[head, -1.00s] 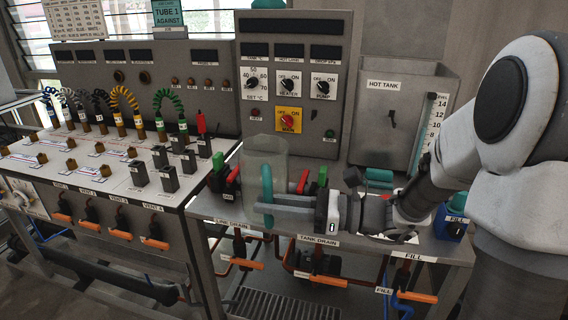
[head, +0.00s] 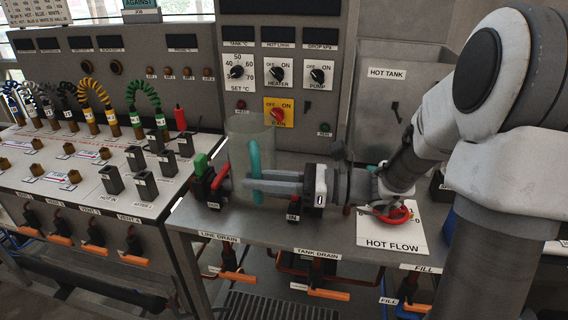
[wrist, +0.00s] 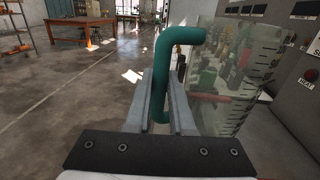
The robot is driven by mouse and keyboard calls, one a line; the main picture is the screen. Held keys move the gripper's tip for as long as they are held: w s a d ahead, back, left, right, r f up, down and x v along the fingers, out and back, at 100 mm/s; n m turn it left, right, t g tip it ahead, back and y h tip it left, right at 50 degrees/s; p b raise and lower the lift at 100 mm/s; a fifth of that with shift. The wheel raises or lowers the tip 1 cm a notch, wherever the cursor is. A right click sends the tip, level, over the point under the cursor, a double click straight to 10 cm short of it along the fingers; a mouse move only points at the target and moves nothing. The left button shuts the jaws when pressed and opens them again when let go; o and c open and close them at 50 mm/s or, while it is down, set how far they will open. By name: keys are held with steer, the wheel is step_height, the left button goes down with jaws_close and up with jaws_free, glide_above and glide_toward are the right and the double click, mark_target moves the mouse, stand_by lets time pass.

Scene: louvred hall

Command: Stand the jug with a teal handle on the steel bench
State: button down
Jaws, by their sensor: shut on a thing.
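The jug (head: 238,150) is a clear, upright vessel with a teal handle (head: 256,165). My gripper (head: 255,188) is shut on that handle, its fingers coming in level from the right. In the wrist view the teal handle (wrist: 162,75) sits between the fingers, and the clear jug body (wrist: 233,75) with dark scale marks is to their right. The steel bench (head: 340,230) lies below. In the head view the jug's base is over the bench's left part, behind the front edge. I cannot tell whether it touches the top.
A red-handled valve with a green block (head: 205,175) is close left of the jug. A dark fitting (head: 293,212) lies beneath my gripper. The control panel (head: 290,70) and hot tank (head: 400,90) stand behind. A HOT FLOW plate (head: 392,243) is at right. Bare bench lies along the front.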

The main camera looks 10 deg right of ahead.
steer(key=w+d+b, duration=0.3)
steer(key=w+d, duration=0.7)
steer(key=w, duration=0.5)
step_height(320, 180, down, 7)
steer(key=shift+w+d+r+b, duration=0.1)
steer(key=shift+w+r+b, duration=0.05)
steer(key=shift+b, duration=1.05)
steer(key=shift+w+d+f, duration=0.1)
steer(key=shift+w+f, duration=0.05)
steer(key=shift+f, duration=0.1)
steer(key=shift+r, duration=0.1)
steer(key=c, duration=0.8)
jaws_free()
